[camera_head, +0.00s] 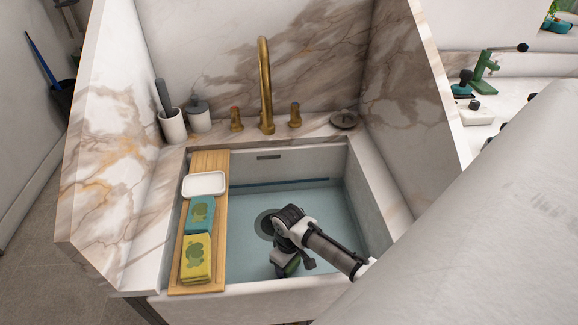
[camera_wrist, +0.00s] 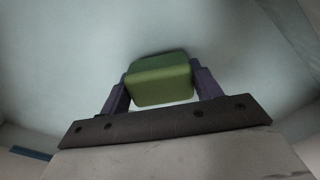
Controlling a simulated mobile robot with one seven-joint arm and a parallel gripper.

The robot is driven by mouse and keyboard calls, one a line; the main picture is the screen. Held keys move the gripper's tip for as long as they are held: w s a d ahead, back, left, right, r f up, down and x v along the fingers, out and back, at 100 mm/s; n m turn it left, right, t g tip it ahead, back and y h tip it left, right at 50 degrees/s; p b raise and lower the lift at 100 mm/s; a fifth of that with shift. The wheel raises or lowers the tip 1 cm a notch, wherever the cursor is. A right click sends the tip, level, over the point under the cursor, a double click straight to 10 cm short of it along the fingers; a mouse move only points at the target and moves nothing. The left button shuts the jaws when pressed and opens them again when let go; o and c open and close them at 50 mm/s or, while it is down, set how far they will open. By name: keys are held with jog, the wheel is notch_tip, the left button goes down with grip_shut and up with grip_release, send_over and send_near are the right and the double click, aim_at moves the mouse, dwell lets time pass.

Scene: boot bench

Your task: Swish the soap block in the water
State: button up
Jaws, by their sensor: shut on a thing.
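The soap block (camera_wrist: 162,82) is a green rounded block between the two fingers of my gripper (camera_wrist: 162,88) in the wrist view. My gripper is shut on it. The water (camera_head: 245,250) is pale blue and covers the basin floor. I cannot tell exactly how deep the soap block sits in the water.
A wooden board (camera_head: 210,160) spans the sink's left side, carrying a white dish (camera_head: 204,184), a teal sponge packet (camera_head: 200,214) and a yellow one (camera_head: 196,258). A brass faucet (camera_head: 265,85) stands behind the basin. The sink walls (camera_head: 368,205) surround my gripper. Open water lies to its left.

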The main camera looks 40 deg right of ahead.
jog(key=shift+s+d+f, duration=0.2)
jog(key=shift+d+f, duration=0.1)
jog(key=shift+f, duration=0.05)
jog(key=shift+s+d+p, duration=0.15)
jog(key=shift+s+d, duration=0.7)
jog(key=shift+d, duration=0.45)
jog(key=shift+s+d+p, duration=0.1)
jog(key=shift+s+d, duration=0.8)
jog(key=shift+d, duration=0.35)
jog(key=shift+s+d+p, duration=0.15)
jog(key=shift+s+d, duration=0.7)
jog(key=shift+d, duration=0.45)
